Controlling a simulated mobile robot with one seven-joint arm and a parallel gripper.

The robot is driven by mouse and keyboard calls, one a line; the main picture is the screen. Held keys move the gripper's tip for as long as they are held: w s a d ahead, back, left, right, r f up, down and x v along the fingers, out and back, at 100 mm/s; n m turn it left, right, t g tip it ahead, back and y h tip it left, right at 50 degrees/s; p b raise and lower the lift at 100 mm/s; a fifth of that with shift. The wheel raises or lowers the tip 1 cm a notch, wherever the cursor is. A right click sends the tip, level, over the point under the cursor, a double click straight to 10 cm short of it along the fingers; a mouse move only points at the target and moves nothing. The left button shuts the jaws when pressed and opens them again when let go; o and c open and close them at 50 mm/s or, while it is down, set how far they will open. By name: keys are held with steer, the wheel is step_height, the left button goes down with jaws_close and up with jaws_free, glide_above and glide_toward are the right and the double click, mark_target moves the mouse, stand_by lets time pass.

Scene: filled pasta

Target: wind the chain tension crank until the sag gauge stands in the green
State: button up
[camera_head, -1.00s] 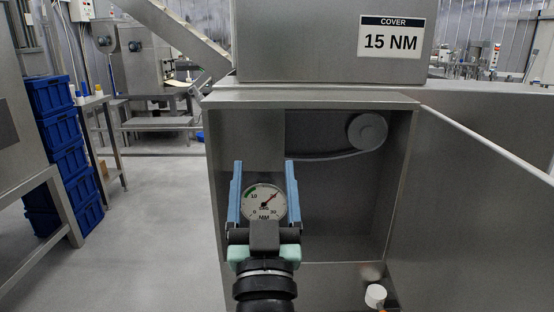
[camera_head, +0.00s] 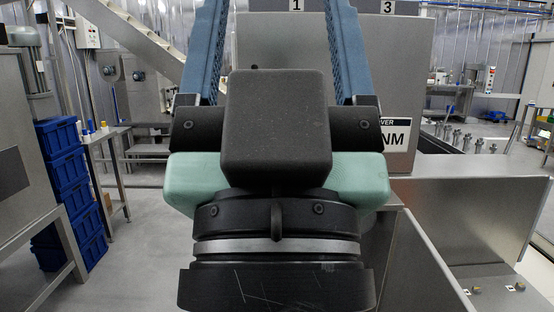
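My gripper (camera_head: 278,40) fills the middle of the head view, close to the camera. Its two blue fingers stand wide apart and point up, with their tips at or past the top edge. Nothing shows held between them; only the grey steel cover box (camera_head: 278,55) shows behind. The sag gauge, the chain and the open housing are hidden behind my gripper and wrist. The crank cannot be made out.
The cover box carries a partly hidden label (camera_head: 398,140) ending in NM. Steel panels (camera_head: 490,225) stand at the right. Blue crates (camera_head: 62,185) are stacked at the left beside a narrow steel table (camera_head: 105,137). Grey floor shows at the left.

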step_height(320, 180, up, 10)
steer(key=p, duration=0.7)
steer(key=shift+p, duration=0.4)
